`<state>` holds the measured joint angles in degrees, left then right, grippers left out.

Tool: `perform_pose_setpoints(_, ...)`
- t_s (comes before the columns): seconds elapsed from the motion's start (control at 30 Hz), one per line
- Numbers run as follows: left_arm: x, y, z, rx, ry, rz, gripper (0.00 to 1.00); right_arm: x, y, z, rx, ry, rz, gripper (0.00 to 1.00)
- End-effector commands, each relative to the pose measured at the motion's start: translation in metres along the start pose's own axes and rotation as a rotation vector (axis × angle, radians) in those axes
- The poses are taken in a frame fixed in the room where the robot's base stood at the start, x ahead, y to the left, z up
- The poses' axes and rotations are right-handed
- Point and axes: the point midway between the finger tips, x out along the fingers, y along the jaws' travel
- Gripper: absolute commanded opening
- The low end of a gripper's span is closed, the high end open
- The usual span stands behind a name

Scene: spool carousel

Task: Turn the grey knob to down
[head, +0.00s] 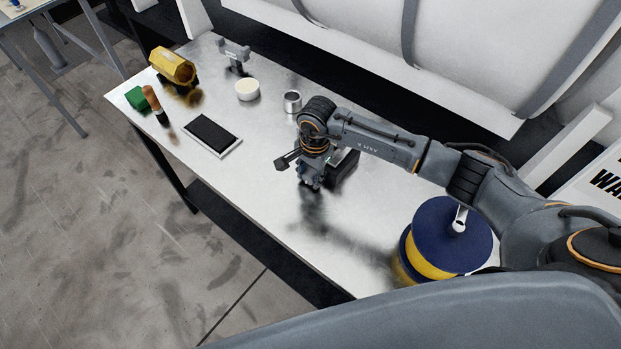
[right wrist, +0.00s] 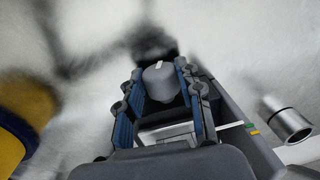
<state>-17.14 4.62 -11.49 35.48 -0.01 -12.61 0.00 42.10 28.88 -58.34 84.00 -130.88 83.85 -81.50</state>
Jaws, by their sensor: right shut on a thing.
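The grey knob (right wrist: 160,84) is in the right wrist view, a round grey cap with a short white mark at its upper edge. My right gripper (right wrist: 161,76) has its two blue-padded fingers on either side of the knob and is shut on it. In the head view my right gripper (head: 310,183) points down over the table, beside a dark box (head: 344,168). The knob is hidden there behind the gripper. My left gripper is not in view.
On the metal table (head: 270,190) a silver cup (head: 292,102) and a white bowl (head: 247,90) stand behind the gripper. A dark tablet (head: 212,134), a yellow roll (head: 172,65) and a green block (head: 137,98) are at left. A blue and yellow spool (head: 450,235) is at right.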

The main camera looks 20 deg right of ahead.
Motion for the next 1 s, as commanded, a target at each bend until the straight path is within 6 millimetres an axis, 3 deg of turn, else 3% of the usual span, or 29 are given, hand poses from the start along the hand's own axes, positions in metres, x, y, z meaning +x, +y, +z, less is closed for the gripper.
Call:
perform_pose_setpoints(0.1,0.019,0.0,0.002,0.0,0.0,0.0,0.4,0.005,-0.003,-0.001,-0.001,0.001,0.075,0.04)
perform_pose_setpoints(0.4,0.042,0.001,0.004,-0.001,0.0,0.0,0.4,0.003,-0.004,0.0,0.002,-0.005,0.219,0.04)
perform_pose_setpoints(0.97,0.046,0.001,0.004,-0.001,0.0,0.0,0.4,0.001,-0.004,0.0,0.002,-0.008,0.262,0.04)
perform_pose_setpoints(1.0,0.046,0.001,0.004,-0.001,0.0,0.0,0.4,0.001,-0.004,0.0,0.002,-0.008,0.262,0.38)
